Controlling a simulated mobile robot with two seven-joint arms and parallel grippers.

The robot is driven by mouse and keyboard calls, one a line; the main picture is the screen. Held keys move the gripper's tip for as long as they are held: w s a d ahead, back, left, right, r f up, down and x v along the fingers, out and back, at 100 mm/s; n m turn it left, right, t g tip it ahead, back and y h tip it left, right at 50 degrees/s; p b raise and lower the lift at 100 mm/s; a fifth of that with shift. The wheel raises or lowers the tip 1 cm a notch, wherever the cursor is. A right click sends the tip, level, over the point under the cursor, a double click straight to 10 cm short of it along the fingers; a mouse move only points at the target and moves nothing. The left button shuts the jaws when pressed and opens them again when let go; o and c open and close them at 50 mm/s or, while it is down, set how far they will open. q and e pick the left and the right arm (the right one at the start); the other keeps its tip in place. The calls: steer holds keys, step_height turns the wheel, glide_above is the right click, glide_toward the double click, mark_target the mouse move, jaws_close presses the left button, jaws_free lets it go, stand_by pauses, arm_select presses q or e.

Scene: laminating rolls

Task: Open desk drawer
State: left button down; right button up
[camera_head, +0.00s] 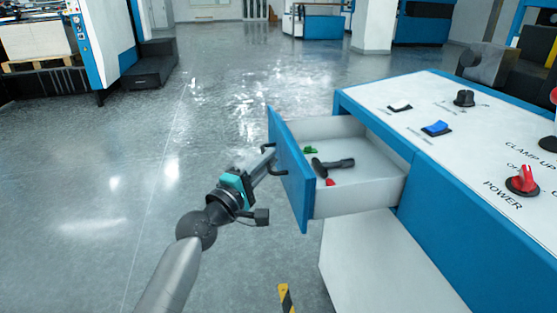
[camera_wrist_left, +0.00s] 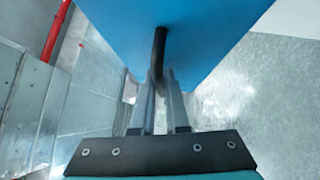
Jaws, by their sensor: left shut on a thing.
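The desk drawer stands pulled out from the blue and white desk (camera_head: 450,240). Its blue front panel (camera_head: 291,170) faces left, and its white inside shows. A black handle (camera_head: 278,172) sits on the front panel; it also shows in the left wrist view (camera_wrist_left: 159,48). My left gripper (camera_head: 268,155) is at the drawer front, its fingers shut on the handle. In the left wrist view, the two fingers (camera_wrist_left: 165,95) close around the handle's lower end, below the blue panel (camera_wrist_left: 200,30). My right gripper is not in view.
Inside the drawer lie a dark-handled tool (camera_head: 333,165), a green item (camera_head: 310,150) and a red item (camera_head: 330,182). The desk top carries a red power knob (camera_head: 522,180) and several switches. The floor (camera_head: 120,190) left of the drawer is clear. A yellow and black marking (camera_head: 286,297) is on the floor.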

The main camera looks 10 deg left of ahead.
arm_select(q)
steer(key=shift+s+a, duration=0.1)
steer(key=shift+a, duration=0.3)
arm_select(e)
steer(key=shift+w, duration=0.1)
arm_select(q)
steer(key=c, duration=1.2)
jaws_free()
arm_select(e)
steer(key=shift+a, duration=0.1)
arm_select(q)
steer(key=shift+s, duration=0.1)
steer(key=v, duration=1.5)
steer(key=shift+f, duration=0.1)
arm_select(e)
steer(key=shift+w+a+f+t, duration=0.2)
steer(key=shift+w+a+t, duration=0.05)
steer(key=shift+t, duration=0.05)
